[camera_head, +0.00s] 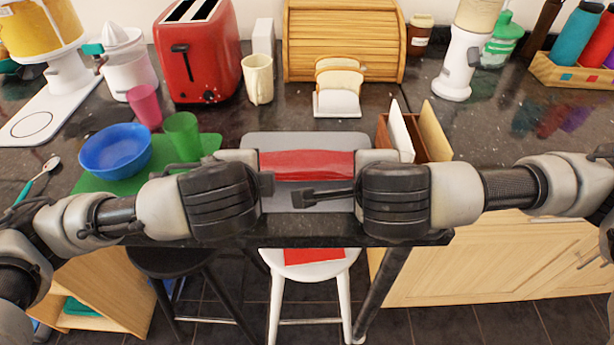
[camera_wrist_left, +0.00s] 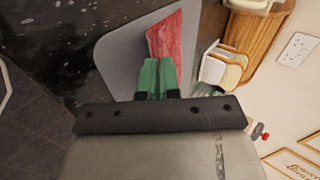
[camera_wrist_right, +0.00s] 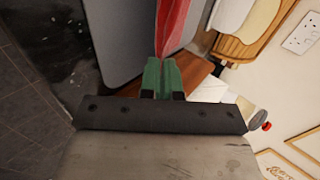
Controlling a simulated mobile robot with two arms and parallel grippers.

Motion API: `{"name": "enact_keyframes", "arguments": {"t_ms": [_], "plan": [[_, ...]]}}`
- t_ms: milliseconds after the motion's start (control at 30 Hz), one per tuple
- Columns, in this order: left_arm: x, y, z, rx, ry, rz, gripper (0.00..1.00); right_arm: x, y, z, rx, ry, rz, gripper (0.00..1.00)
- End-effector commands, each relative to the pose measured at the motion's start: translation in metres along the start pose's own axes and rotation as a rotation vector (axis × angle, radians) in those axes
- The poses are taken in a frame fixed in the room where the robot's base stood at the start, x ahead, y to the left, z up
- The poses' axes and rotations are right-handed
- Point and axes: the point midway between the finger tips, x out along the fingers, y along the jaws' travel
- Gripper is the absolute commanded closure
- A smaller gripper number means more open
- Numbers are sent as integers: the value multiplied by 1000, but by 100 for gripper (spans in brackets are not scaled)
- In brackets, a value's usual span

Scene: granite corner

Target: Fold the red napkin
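The red napkin (camera_head: 307,164) lies across the grey mat (camera_head: 305,139) at the counter's front edge, as a narrow band between my two wrists. In the left wrist view, my left gripper's green fingers (camera_wrist_left: 158,78) are close together at one end of the napkin (camera_wrist_left: 167,38). In the right wrist view, my right gripper's green fingers (camera_wrist_right: 161,75) are together where the napkin (camera_wrist_right: 172,25) narrows to a gathered point. Both appear closed on its cloth. In the head view the wrists hide the fingertips and the napkin's ends.
A blue bowl (camera_head: 115,150) and green cup (camera_head: 182,135) stand left on a green mat (camera_head: 97,184). Behind are a red toaster (camera_head: 197,60), a cream mug (camera_head: 258,80) and a bread rack (camera_head: 338,103). A wooden holder (camera_head: 433,146) is close beside my right wrist.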

Motion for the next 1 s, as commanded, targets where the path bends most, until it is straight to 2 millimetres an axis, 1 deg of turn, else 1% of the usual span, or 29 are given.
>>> {"name": "enact_keyframes", "arguments": {"t_ms": [33,133,500,567,800,833,1000], "plan": [[2,5,0,0,0,-21,100,2,5,0,-3,0,-21,100],[2,8,0,-3,1,-56,100,2,8,0,-3,2,-56,100],[2,9,0,-4,1,-82,100,1,8,0,-3,3,-83,100],[2,9,0,-4,1,-82,91,2,8,0,-4,3,-83,91],[2,9,0,-4,1,-81,54,2,8,0,-4,3,-82,54],[2,9,0,-4,1,-81,53,2,8,0,-4,3,-82,53],[2,9,0,-3,1,-80,53,2,9,0,-4,3,-81,53]]}}
